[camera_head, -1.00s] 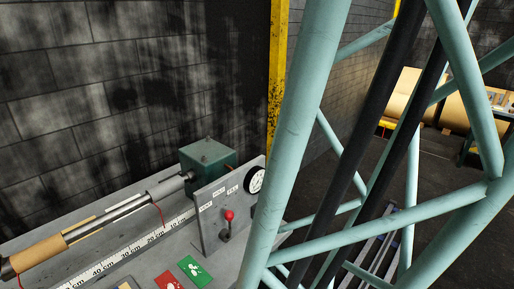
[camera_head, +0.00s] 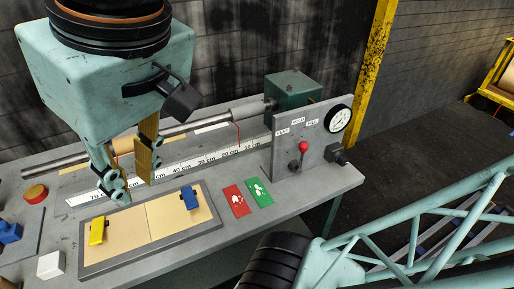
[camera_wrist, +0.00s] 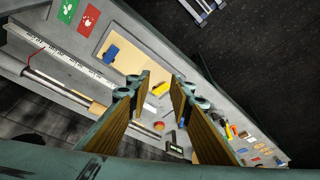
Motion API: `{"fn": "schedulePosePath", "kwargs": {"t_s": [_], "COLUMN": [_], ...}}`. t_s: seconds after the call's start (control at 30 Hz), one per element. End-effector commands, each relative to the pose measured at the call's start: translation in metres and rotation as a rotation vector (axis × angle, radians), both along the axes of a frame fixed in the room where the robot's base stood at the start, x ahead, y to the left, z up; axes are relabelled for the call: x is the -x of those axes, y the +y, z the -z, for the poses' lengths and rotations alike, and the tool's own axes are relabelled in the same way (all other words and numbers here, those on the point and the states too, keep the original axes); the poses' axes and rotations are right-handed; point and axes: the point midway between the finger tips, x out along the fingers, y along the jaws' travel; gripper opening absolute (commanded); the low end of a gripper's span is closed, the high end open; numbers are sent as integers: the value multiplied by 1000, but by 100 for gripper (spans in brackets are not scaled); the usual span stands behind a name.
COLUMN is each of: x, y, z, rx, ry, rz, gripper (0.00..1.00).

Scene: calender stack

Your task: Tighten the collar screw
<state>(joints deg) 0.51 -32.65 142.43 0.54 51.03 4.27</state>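The collar screw cannot be made out in either view. A metal shaft (camera_head: 182,129) lies along the back of the grey bench (camera_head: 330,179), with a grey sleeve (camera_head: 249,109) near its right end and a cardboard core (camera_head: 124,145) further left. The shaft (camera_wrist: 62,89) and core (camera_wrist: 97,107) also show in the wrist view. My gripper (camera_head: 139,172) is open and empty, pointing down above the bench by the framed board. Its two ridged fingers (camera_wrist: 161,82) stand well apart in the wrist view. My gripper hides part of the shaft.
A framed board with a yellow clip (camera_head: 97,231) and a blue clip (camera_head: 189,198) lies in front. A red card (camera_head: 236,200), green card (camera_head: 258,192), red-knobbed lever (camera_head: 303,147), gauge (camera_head: 338,118), red button (camera_head: 35,193) and white block (camera_head: 51,265) surround it.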

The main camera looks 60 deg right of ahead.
Motion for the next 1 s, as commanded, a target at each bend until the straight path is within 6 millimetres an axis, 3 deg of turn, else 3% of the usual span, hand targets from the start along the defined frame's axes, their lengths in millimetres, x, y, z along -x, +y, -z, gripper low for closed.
{"fn": "schedulePosePath", "kwargs": {"t_s": [0.33, 0.77, 1.0], "x": [16, -6, -28], "y": [-1, -2, -5], "z": [9, -3, -13], "rx": [37, 20, 5], "ry": [-8, 11, 27], "rz": [-86, -53, -24], "gripper": [20, 20, 20]}}
